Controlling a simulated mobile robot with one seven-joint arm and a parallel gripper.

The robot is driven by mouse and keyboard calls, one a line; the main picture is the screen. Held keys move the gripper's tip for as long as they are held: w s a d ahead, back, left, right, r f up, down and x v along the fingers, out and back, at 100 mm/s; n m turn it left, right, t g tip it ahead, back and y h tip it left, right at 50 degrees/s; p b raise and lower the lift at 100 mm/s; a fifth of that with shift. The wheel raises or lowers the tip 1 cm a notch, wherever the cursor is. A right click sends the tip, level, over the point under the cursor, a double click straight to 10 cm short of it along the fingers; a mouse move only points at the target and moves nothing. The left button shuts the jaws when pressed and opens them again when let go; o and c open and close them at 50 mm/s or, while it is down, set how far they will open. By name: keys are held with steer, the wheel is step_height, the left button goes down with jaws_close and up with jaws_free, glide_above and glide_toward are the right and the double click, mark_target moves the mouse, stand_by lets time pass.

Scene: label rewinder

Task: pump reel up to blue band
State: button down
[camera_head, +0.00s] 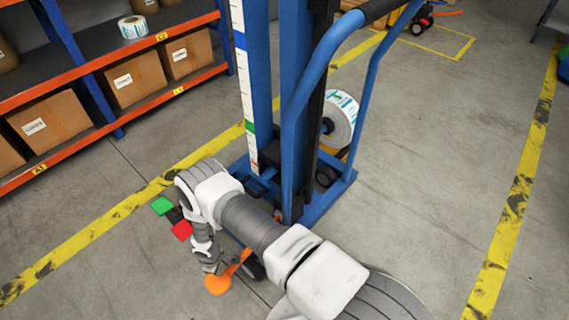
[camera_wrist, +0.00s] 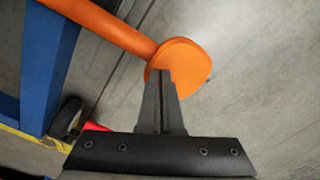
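The blue lifter (camera_head: 345,180) stands upright on the floor, with a white scale strip (camera_head: 243,75) on its mast. The strip bears a blue band (camera_head: 239,40) high up and a green band (camera_head: 249,127) lower down. The white label reel (camera_head: 343,118) sits low on the lifter's far side, partly hidden by the frame.
A green pad (camera_head: 162,205) and a red pad (camera_head: 182,230) are left of my arm. A shelf rack (camera_head: 85,65) with cartons stands at the left. Yellow floor lines (camera_head: 515,200) border the lane; floor right of the lifter is clear.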

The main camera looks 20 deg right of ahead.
step_height(320, 180, up, 15)
steer(key=s+p, duration=0.2)
steer(key=p, duration=0.9)
steer(key=shift+d+r, duration=0.2)
steer(key=shift+d, duration=0.1)
steer(key=f+b, duration=0.3)
steer(key=f, duration=0.2)
steer(key=f+b, duration=0.4)
steer(key=f, duration=0.2)
steer(key=d+f+b, duration=0.1)
steer(key=f+b, duration=0.3)
steer(key=f, duration=0.1)
steer(key=shift+f, duration=0.2)
steer(key=shift+s+r, duration=0.1)
steer(key=shift+r, duration=0.1)
step_height(320, 180, up, 16)
steer(key=a+p, duration=0.1)
steer(key=p, duration=0.9)
steer(key=shift+w+p, duration=0.2)
steer(key=shift+p, duration=0.15)
